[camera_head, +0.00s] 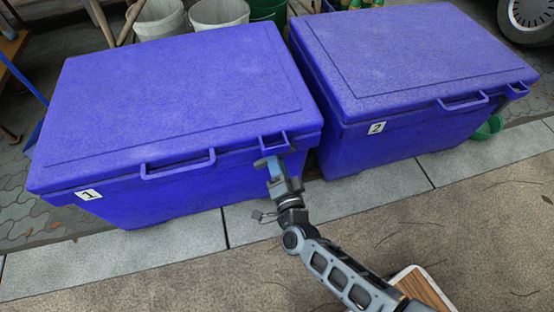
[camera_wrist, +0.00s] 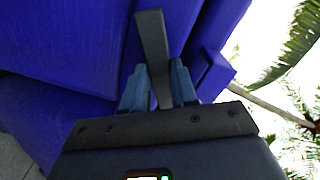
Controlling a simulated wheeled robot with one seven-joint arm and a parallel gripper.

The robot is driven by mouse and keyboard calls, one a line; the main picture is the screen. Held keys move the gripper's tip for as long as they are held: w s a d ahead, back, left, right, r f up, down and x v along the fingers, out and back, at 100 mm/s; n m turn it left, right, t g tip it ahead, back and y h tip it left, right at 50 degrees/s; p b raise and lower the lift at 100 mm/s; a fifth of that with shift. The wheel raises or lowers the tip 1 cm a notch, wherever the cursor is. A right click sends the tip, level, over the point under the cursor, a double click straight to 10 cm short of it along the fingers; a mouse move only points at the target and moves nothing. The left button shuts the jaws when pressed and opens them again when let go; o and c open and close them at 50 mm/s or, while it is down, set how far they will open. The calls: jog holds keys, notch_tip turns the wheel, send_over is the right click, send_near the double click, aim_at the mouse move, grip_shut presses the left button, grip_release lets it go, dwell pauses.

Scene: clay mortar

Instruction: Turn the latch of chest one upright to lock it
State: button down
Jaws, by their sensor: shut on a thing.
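Chest one (camera_head: 180,90) is the blue chest on the left in the head view, with its lid down and a "1" label at its front left. Its grey latch (camera_head: 261,162) is at the front right, under a lid tab, and mostly hidden by my gripper (camera_head: 274,168). In the wrist view the latch (camera_wrist: 152,45) is a flat grey bar running between the two blue fingers of my gripper (camera_wrist: 159,88). The fingers are shut on it. I cannot tell for sure whether the latch is upright.
Chest two (camera_head: 410,60), also blue and closed, stands close to the right with a narrow gap between. Buckets (camera_head: 160,18) stand behind. A green bowl (camera_head: 487,128) lies by chest two. A wooden-topped thing (camera_head: 425,290) is near my arm. The front paving is otherwise clear.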

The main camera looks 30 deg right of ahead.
jog(key=n+p, duration=0.4)
jog(key=n, duration=0.8)
jog(key=shift+p, duration=0.3)
dwell(0.4)
jog(key=c, duration=0.9)
grip_release()
jog(key=shift+p+v, duration=0.7)
jog(key=shift+v, duration=3.2)
